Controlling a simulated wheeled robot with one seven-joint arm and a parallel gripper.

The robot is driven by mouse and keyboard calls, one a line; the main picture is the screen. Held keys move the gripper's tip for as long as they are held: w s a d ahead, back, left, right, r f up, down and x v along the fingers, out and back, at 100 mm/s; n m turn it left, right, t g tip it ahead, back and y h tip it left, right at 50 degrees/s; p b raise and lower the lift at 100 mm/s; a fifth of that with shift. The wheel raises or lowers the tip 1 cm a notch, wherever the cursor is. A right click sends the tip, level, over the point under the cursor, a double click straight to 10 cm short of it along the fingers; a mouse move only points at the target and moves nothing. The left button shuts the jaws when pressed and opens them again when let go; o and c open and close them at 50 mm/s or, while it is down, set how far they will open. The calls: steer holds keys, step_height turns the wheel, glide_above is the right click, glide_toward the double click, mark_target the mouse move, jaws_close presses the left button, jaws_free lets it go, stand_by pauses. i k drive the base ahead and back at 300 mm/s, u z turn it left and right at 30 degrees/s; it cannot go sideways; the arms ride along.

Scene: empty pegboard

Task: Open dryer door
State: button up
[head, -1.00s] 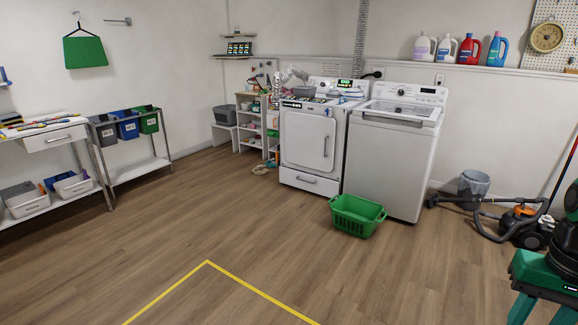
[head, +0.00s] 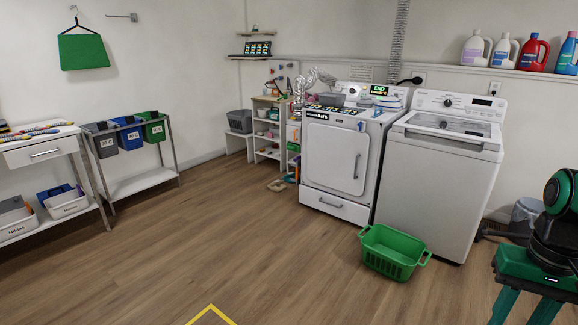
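The white dryer (head: 341,160) stands against the back wall, left of the white top-loading washer. Its square front door (head: 332,158) looks shut, flush with the front. A small upright grey handle (head: 356,166) is on the door's right side. Below is a drawer front (head: 335,204) with a level handle, also shut. Several small items lie on the dryer's top, and a display reading END (head: 380,90) shows above it. My gripper is not in view, so its state and its place relative to the door are not shown.
A green basket (head: 393,253) sits on the floor before the washer (head: 440,175). A green stand (head: 538,273) carrying a black and green machine is at the right edge. Shelves with bins (head: 130,132) line the left. The wooden floor (head: 240,235) before the dryer is clear.

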mark_target(337, 157)
steer(key=z, duration=0.05)
steer(key=i, duration=3.65)
steer(key=z, duration=0.2)
